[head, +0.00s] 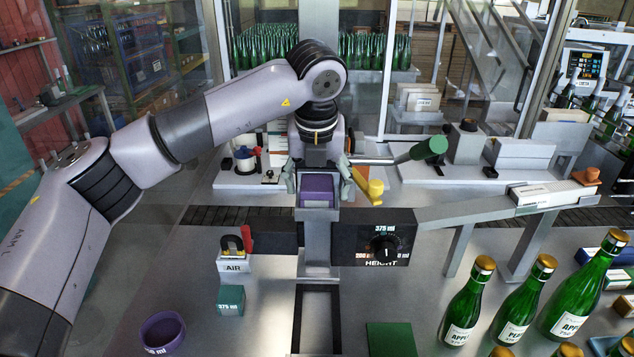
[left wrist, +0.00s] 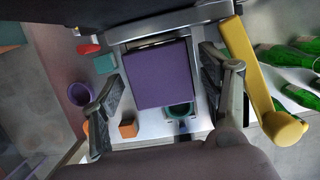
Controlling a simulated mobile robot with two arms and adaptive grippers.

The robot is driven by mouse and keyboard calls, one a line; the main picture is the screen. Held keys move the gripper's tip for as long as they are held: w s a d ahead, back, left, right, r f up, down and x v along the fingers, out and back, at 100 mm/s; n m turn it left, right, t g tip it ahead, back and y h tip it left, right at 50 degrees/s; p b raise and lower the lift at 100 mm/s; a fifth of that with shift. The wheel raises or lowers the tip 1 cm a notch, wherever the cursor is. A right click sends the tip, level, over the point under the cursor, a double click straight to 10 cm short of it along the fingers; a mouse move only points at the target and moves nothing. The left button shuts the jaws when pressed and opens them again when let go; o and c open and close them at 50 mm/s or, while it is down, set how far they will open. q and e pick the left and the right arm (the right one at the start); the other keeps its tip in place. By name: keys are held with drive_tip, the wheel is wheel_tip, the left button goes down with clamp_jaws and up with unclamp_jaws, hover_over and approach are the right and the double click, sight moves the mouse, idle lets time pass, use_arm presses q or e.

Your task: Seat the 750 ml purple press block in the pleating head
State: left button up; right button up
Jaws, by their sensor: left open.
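The purple press block (head: 318,185) is at the grey pleating head (head: 319,216), below my left wrist. In the left wrist view the purple block (left wrist: 160,75) lies inside the head's grey frame; how deep it sits I cannot tell. My left gripper (head: 318,183) is open, with one finger on each side of the block. In the left wrist view the fingers of my left gripper (left wrist: 163,92) stand apart from the block, with gaps on both sides. My right gripper is not in view.
A yellow lever (head: 371,188) sits close to the right finger. The height dial (head: 385,248) is below it. A purple ring (head: 163,334) and a teal 375 ml block (head: 231,300) are on the table. Green bottles (head: 467,304) stand at the right.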

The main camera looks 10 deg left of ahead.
use_arm(q)
drive_tip(key=shift+r, duration=0.1)
drive_tip(key=shift+r+b, duration=0.25)
drive_tip(key=shift+b, duration=0.05)
drive_tip(key=b+v, duration=0.4)
drive_tip(key=v, duration=0.7)
drive_tip(key=shift+s+r, duration=0.2)
drive_tip(key=shift+r, duration=0.05)
